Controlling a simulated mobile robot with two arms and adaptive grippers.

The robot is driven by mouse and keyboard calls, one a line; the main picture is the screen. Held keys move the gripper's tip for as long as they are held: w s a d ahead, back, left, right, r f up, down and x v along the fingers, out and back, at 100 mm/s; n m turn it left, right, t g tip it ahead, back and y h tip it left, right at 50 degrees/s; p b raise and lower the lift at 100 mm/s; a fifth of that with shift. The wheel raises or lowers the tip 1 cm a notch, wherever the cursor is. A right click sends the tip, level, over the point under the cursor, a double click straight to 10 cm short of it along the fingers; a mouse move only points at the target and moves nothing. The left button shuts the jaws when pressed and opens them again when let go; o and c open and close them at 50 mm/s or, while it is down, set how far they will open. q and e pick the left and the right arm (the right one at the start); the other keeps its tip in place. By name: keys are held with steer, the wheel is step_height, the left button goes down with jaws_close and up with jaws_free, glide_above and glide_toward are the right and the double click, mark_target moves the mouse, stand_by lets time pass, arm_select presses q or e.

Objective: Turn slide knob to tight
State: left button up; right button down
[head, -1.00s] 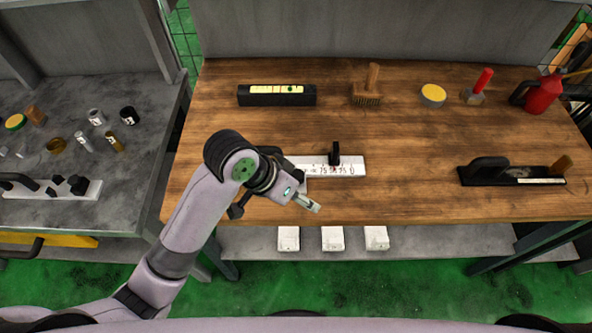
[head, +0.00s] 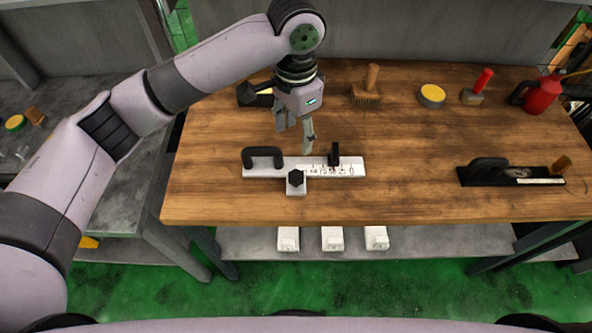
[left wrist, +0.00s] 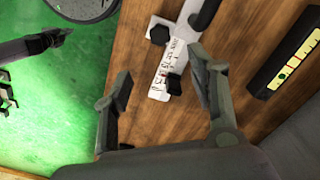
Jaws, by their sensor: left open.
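A white scale bar (head: 350,167) with printed numbers lies flat on the wooden bench. It has a black arched handle (head: 262,156) at its left end and a black upright piece (head: 334,155) near its right end. A black faceted knob (head: 296,178) sits on a white block at the bar's front edge. My left gripper (head: 294,136) is open and empty, above and behind the bar, pointing down. In the left wrist view the bar (left wrist: 157,95), the knob (left wrist: 159,35) and the upright piece (left wrist: 173,84) show beyond the spread fingers (left wrist: 161,68).
A black level (head: 248,96) at the back is partly hidden by my arm. A brush (head: 369,88), a round yellow tin (head: 432,96), a red-handled tool (head: 480,88) and a red can (head: 542,94) stand at the back. A black-handled tool (head: 490,173) lies right. Bench (head: 410,190) between is clear.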

mark_target(296, 175)
arm_select(q)
step_height(296, 175, down, 15)
steer(key=shift+f+p, duration=0.2)
steer(key=shift+p, duration=0.95)
steer(key=c, duration=1.2)
